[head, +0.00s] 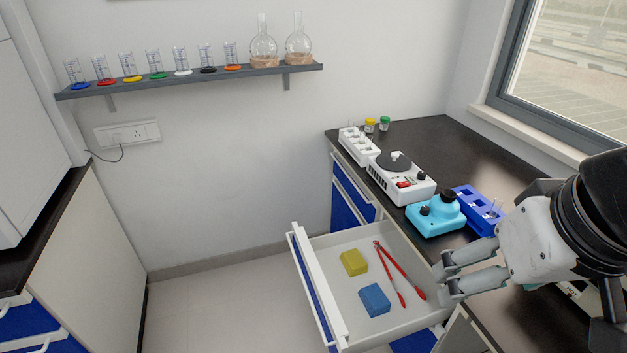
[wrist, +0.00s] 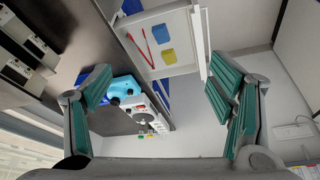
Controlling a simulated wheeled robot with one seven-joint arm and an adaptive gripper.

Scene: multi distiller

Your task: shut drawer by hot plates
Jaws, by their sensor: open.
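An open drawer (head: 312,295) with a blue front and white handle sticks out from the bench at the lower middle of the head view. It holds a yellow block (head: 353,262), a blue block (head: 374,300) and red tongs (head: 392,275). The drawer (wrist: 181,70) also shows at the top of the wrist view. A white hot plate (head: 402,184) and a turquoise device (head: 436,214) stand on the bench. My gripper (head: 442,278) is open and empty, over the drawer's right side in the head view. Its fingers (wrist: 165,100) are wide apart in the wrist view.
A dark bench top (head: 450,150) carries a white rack (head: 358,145), a blue tube rack (head: 480,208) and small jars. A shelf (head: 200,78) with beakers and flasks is on the wall. The floor (head: 215,310) left of the drawer is clear.

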